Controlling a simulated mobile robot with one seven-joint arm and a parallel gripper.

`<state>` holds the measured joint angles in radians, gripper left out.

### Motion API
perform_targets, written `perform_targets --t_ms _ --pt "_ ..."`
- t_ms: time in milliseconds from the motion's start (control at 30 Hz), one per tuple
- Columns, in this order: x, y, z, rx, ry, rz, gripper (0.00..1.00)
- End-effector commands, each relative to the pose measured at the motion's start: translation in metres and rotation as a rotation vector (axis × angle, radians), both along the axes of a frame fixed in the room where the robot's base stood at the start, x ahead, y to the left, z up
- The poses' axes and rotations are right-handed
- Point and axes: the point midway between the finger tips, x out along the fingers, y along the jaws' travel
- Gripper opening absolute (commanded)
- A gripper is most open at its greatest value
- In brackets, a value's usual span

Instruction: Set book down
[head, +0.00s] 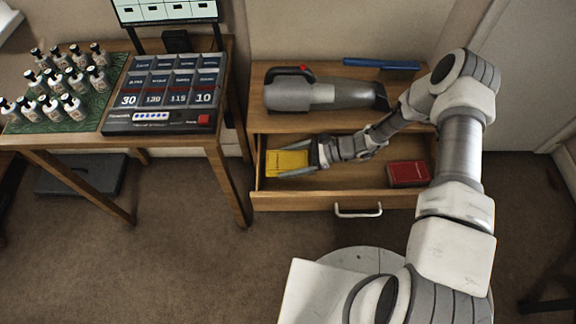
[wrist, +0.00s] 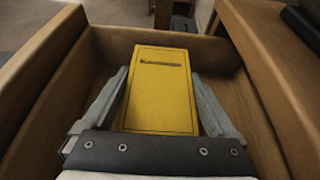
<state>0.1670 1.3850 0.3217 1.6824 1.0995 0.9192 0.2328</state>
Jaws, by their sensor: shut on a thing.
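A yellow book (head: 287,163) is in the left part of the open drawer (head: 340,196) in the head view. In the wrist view the yellow book (wrist: 160,90) lies between the two fingers, its cover facing the camera. My gripper (head: 308,160) reaches into the drawer from the right and is shut on the book's sides. It also shows in the wrist view (wrist: 160,105). Whether the book's underside touches the drawer floor cannot be told.
A red book (head: 408,173) lies in the drawer's right part. A handheld vacuum (head: 325,95) and a blue object (head: 380,64) are on the cabinet top. The desk at left holds several bottles (head: 70,85) and a panel (head: 165,95). The drawer middle is partly free.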

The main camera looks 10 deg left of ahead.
Motion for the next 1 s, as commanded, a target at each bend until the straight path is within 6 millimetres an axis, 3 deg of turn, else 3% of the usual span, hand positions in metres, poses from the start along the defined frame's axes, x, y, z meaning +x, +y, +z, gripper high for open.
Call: perform_targets --t_ms 133,533,567,933,1000 --pt "-0.001 0.001 -0.024 0.001 0.002 0.001 0.26" --pt "0.000 0.000 -0.030 0.001 -0.001 0.000 0.26" --pt "0.000 0.000 -0.028 0.000 -0.001 0.000 0.97" --pt "0.000 0.000 -0.022 0.000 -0.001 0.000 1.00" --pt "0.003 -0.009 -0.020 -0.002 -0.002 -0.003 1.00"
